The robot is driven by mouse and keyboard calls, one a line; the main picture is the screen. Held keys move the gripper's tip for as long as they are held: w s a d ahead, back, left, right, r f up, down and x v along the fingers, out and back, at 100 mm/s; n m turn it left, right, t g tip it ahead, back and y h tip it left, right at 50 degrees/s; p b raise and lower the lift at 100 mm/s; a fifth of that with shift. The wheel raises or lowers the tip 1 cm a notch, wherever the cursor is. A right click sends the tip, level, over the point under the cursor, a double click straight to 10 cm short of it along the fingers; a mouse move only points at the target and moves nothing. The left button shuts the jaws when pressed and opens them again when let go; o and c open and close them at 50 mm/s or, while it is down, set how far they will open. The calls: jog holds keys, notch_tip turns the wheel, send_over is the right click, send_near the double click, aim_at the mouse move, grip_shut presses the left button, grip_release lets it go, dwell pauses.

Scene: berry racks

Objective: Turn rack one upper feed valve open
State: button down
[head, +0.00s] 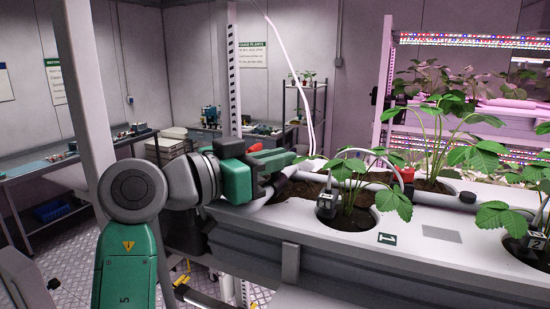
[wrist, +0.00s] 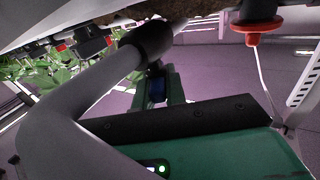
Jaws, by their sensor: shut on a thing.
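My gripper (head: 272,172) is at the near left end of the upper trough, beside the grey feed pipe (head: 340,179). In the wrist view, my gripper (wrist: 168,90) has its jaws shut on a small blue part (wrist: 157,89), which looks like the feed valve's handle. It sits just below a black collar (wrist: 153,38) on the grey pipe (wrist: 60,110). The fingers hide most of the handle, so its exact angle cannot be told. In the head view the handle is hidden behind the gripper.
A red knob (wrist: 262,27) hangs near the gripper in the wrist view. A grey post (head: 82,90) stands left of my arm. A workbench (head: 70,160) is at the back left.

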jog(key=shift+t, duration=0.3)
jog(key=shift+d+f+n+t+y+b, duration=0.1)
jog(key=shift+n+t+y+b, duration=0.5)
jog(key=shift+n+y, duration=0.1)
jog(key=shift+r+n+t+y, duration=0.2)
jog(key=shift+n+t+y, duration=1.8)
jog(key=shift+y, duration=0.7)
jog(key=shift+n+y, duration=0.3)
jog(key=c, duration=1.4)
grip_release()
jog(key=shift+c, duration=0.2)
jog(key=shift+f, duration=0.1)
jog(key=b+v, duration=0.2)
jog(key=v, duration=0.6)
jog(key=shift+w, duration=0.1)
